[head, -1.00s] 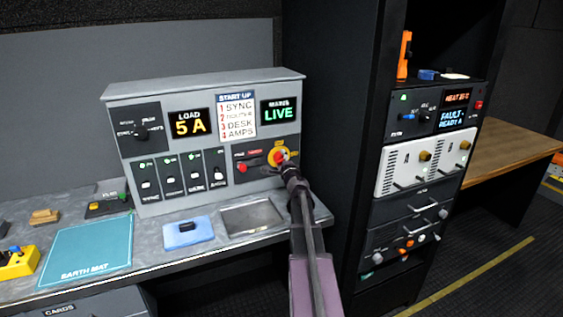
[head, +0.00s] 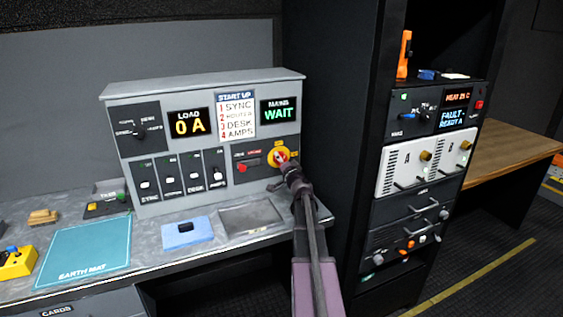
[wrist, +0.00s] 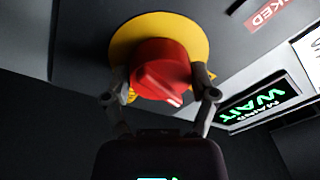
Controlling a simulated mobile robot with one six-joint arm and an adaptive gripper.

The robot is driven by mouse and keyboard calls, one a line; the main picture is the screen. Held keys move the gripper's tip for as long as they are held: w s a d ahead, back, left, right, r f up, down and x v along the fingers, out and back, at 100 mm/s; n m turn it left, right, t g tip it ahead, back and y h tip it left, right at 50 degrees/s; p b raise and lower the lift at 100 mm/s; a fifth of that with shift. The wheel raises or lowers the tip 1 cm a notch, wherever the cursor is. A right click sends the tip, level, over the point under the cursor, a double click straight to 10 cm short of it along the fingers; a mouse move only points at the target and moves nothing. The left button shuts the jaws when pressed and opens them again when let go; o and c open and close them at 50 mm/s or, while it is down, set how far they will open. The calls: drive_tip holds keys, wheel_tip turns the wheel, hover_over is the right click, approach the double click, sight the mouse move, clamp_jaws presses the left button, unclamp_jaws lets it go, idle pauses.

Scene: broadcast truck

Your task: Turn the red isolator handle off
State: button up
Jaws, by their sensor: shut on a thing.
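The red isolator handle (head: 281,157) sits on a round yellow plate (wrist: 196,33) at the lower right of the grey power panel (head: 210,88). In the wrist view the handle (wrist: 160,72) fills the middle, its raised grip bar tilted. My gripper (head: 287,172) reaches it from below. In the wrist view the two fingers of my gripper (wrist: 160,88) lie on either side of the handle, shut on it. The MAINS display (head: 278,112) reads WAIT and the LOAD display (head: 188,123) reads 0 A.
A smaller red control (head: 248,163) is left of the handle. Below the panel are a grey tray (head: 250,233), a blue item (head: 187,232) and the earth mat (head: 85,252). A dark equipment rack (head: 350,130) stands close on the right.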

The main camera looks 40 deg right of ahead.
drive_tip(key=n, duration=0.4)
drive_tip(key=shift+d, duration=0.1)
drive_tip(key=shift+y, duration=0.3)
drive_tip(key=o, duration=1)
drive_tip(key=shift+m, duration=0.4)
